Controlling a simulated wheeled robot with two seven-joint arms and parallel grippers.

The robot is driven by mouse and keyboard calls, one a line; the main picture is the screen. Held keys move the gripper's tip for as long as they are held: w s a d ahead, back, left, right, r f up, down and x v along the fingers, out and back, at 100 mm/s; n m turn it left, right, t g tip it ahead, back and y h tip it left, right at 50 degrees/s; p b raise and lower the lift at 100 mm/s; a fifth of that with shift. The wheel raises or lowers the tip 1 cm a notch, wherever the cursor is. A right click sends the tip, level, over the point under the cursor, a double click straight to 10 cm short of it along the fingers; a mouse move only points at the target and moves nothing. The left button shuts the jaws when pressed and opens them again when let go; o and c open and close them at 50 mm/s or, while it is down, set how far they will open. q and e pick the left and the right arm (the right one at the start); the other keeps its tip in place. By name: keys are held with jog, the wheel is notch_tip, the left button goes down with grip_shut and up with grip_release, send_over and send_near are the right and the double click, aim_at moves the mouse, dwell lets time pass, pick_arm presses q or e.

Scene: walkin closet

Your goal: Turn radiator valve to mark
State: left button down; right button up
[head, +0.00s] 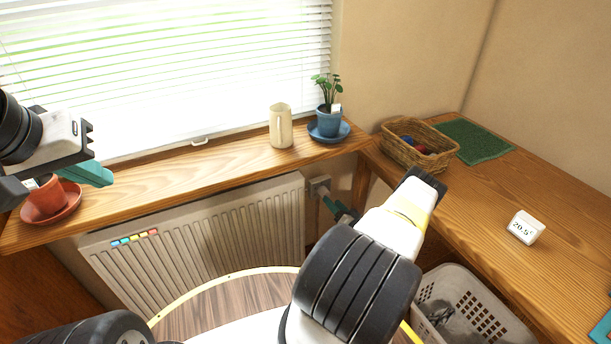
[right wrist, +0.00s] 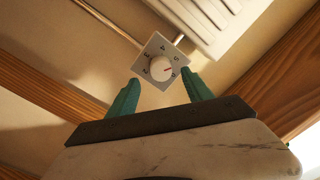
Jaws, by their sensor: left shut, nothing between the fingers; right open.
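In the head view the valve's fitting (head: 319,185) is at the radiator's (head: 215,225) right end, partly hidden by my right gripper (head: 338,207). My left gripper (head: 104,176) is shut and empty above the sill.
The wooden sill (head: 190,175) above the radiator holds a terracotta pot (head: 46,196), a cream jug (head: 280,127) and a blue plant pot (head: 329,122). A laundry basket (head: 480,285) stands below.

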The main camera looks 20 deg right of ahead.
aim_at(326, 194)
jog(key=w, duration=0.6)
jog(key=shift+w+a, duration=0.1)
jog(key=shift+a, duration=0.3)
jog(key=shift+c, duration=0.5)
grip_shut()
